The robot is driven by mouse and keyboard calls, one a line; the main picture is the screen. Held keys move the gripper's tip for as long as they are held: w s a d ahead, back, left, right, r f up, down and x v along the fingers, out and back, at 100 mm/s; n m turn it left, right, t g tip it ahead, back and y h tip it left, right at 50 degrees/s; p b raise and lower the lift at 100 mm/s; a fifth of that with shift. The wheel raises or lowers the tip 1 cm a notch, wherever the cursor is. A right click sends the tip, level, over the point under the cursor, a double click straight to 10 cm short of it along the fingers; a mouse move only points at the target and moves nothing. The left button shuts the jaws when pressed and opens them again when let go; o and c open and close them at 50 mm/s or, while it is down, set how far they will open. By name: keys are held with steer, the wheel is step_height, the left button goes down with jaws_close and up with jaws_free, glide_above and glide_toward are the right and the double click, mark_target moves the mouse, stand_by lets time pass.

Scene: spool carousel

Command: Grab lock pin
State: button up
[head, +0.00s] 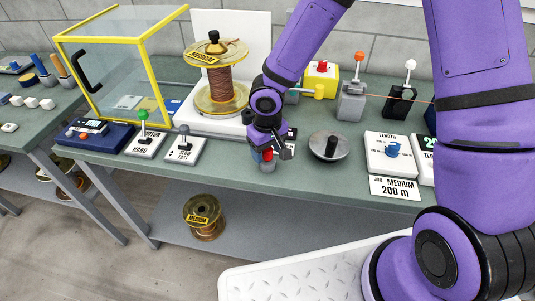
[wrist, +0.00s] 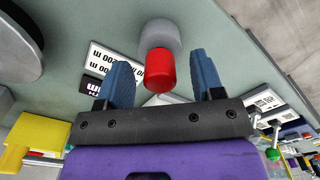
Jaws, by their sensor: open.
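The lock pin appears to be the red-capped piece (head: 267,155) in a short grey round holder (head: 267,167) near the bench's front edge. In the wrist view the red cap (wrist: 160,70) shows between the two blue fingertips, with the grey holder (wrist: 160,35) behind it. My gripper (wrist: 160,62) is open, with one finger on each side of the cap. Gaps show on both sides, so it does not hold it. In the head view my gripper (head: 274,147) is over the pin and partly hides it.
A copper-wound spool (head: 220,80) on a white stand is left of my arm. A grey disc with a black knob (head: 330,146) lies close right. A yellow-framed clear guard (head: 120,60) stands open-looking at left. A yellow block with a handle (head: 320,78) is behind.

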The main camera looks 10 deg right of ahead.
mark_target(268, 152)
steer(key=shift+c, duration=0.3)
steer(key=c, duration=0.9)
steer(key=shift+r, duration=0.1)
steer(key=shift+c, duration=0.2)
steer(key=shift+r, duration=1.5)
steer(key=shift+r, duration=0.15)
steer(key=shift+s, duration=0.4)
steer(key=shift+s+a+r, duration=0.1)
steer(key=shift+s, duration=0.1)
